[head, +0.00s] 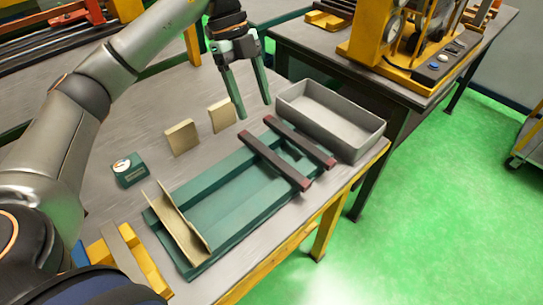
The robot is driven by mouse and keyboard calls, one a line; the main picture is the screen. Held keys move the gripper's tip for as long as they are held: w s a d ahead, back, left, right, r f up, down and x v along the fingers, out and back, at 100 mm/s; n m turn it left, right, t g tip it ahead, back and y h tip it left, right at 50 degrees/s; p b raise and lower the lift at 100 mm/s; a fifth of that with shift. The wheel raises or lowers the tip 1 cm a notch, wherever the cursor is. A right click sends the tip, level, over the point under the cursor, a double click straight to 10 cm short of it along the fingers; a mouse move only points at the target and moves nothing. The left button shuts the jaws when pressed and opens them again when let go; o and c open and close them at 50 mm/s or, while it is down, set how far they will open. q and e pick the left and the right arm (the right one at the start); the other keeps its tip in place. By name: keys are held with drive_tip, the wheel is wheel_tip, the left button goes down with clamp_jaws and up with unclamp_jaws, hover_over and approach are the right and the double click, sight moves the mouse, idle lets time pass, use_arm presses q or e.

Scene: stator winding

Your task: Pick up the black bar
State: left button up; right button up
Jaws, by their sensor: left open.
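Two dark bars lie side by side across the right end of a green fixture (215,205) on the table. One dark bar (274,161) is nearer the middle of the fixture. The other dark bar (300,142) lies to its right, close to the grey tray. Both look dark reddish-brown to black. My left gripper (253,108) is open and empty, its green fingers pointing down above the table, behind the bars and apart from them. My right gripper is not in view.
An empty grey tray (372,146) stands right of the bars. Two tan plates (182,137) stand upright behind the fixture, near a small green box (129,170). A tan angled piece (178,226) sits on the fixture's left end. A yellow machine (385,45) stands on another table behind.

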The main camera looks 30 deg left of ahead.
use_arm(q)
approach(272, 155)
drive_tip(key=shift+s+d+f, duration=0.2)
drive_tip(key=shift+f, duration=0.3)
drive_tip(key=shift+s+d+f, duration=0.2)
drive_tip(key=shift+s+f, duration=0.05)
drive_tip(key=shift+f, duration=0.3)
drive_tip(key=shift+w+x, duration=0.2)
drive_tip(key=shift+x, duration=2.85)
clamp_jaws()
